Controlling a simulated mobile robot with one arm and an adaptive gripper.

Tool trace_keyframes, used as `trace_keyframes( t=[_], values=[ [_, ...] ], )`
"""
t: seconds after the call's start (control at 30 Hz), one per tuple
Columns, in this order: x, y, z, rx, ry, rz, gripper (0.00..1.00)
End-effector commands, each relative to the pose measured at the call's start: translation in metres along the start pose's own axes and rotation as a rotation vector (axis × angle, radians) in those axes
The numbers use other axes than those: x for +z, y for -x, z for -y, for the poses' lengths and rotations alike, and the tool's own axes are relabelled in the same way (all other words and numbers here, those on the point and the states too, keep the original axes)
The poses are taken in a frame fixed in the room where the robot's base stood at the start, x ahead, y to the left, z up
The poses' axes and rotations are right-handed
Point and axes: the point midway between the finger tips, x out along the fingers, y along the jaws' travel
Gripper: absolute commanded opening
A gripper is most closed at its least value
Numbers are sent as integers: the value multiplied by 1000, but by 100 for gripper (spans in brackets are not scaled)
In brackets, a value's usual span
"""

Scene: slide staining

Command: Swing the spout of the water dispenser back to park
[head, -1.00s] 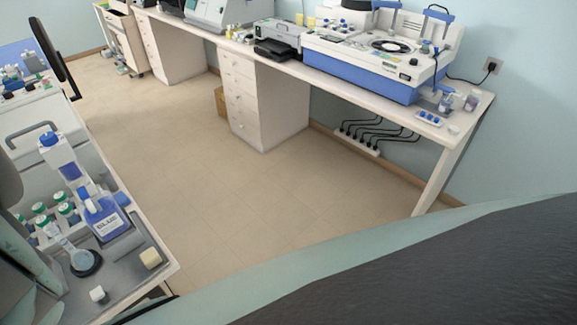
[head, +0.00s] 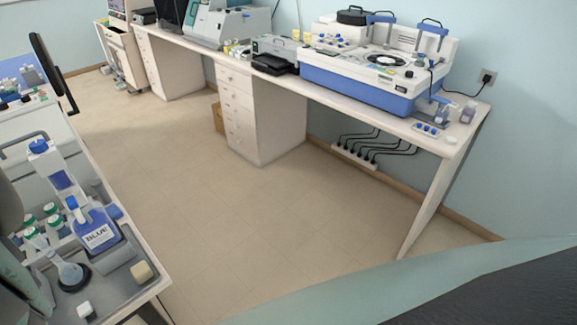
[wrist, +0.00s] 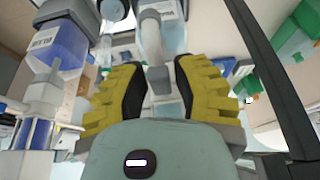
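In the wrist view, my gripper (wrist: 158,88) shows two yellow fingers with black inner pads, set wide apart. A grey curved spout (wrist: 152,30) with a squared grey end (wrist: 158,80) lies between the fingers in the picture. A gap shows on each side of it, and I cannot tell its depth relative to the fingertips. I cannot tell for sure whether this spout belongs to the water dispenser. A clear labelled container with blue liquid (wrist: 60,45) stands at the left. In the head view, my gripper does not show clearly.
At the left bench are a bottle marked BLUE (head: 97,232), a blue-capped dispenser bottle (head: 45,165), a round flask (head: 70,270) and green-capped bottles (head: 32,236). A long bench (head: 330,100) with a blue-and-white machine (head: 355,88) runs along the wall. The floor (head: 220,215) between is clear.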

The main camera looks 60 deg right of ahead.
Motion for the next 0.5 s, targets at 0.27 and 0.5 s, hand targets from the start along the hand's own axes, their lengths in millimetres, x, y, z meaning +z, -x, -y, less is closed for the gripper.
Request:
trace_keyframes(
  t=[0.27,0.5],
  values=[
    [-2,1,0,-1,-1,-4,48],
    [-2,3,0,-1,-1,-6,48]
  ],
)
